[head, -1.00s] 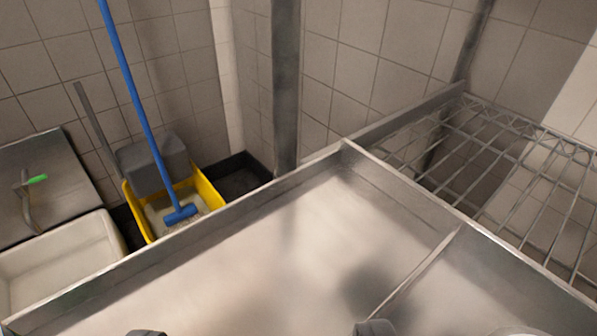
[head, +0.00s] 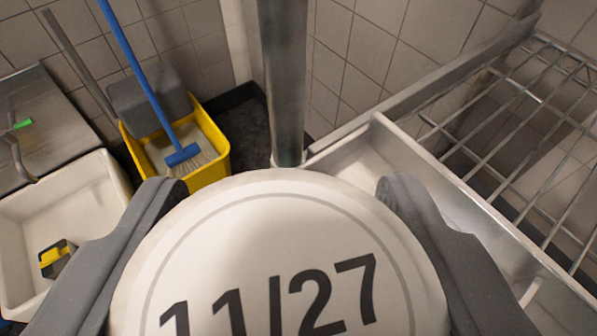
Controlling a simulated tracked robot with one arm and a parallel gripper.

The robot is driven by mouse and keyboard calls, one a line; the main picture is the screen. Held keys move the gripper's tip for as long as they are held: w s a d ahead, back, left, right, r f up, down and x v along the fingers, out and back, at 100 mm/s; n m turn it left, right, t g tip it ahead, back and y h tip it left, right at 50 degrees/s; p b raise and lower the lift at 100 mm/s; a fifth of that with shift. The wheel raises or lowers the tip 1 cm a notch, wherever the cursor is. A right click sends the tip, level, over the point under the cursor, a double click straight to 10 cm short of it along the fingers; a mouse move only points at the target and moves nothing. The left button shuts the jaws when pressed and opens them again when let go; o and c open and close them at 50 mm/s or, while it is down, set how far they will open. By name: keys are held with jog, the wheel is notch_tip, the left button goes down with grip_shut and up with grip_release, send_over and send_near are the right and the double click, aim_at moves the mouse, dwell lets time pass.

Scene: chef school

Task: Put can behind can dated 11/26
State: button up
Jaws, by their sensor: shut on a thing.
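A round can with a white lid marked 11/27 (head: 270,235) fills the lower middle of the head view. My gripper (head: 280,190) is shut on this can, with one grey finger on its left side and one on its right. The can hides most of the metal surface behind it. No can dated 11/26 shows in the current view.
A metal shelf or tray with a raised rim (head: 375,165) lies beyond the can. A wire rack (head: 520,130) is at the right. A steel post (head: 285,80) stands behind. A yellow mop bucket (head: 210,165) and a white sink (head: 85,215) are at the left.

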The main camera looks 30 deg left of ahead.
jog(key=shift+w+a, duration=0.15)
jog(key=shift+w, duration=0.15)
jog(key=shift+w+a+f, duration=0.1)
jog(key=shift+w+f, duration=0.05)
jog(key=shift+f, duration=0.1)
jog(key=shift+f+p, duration=0.3)
jog(key=shift+f, duration=1.2)
jog(key=shift+f, duration=0.1)
jog(key=o, duration=1.2)
jog(key=shift+b+v, duration=0.55)
jog(key=shift+v, duration=5.55)
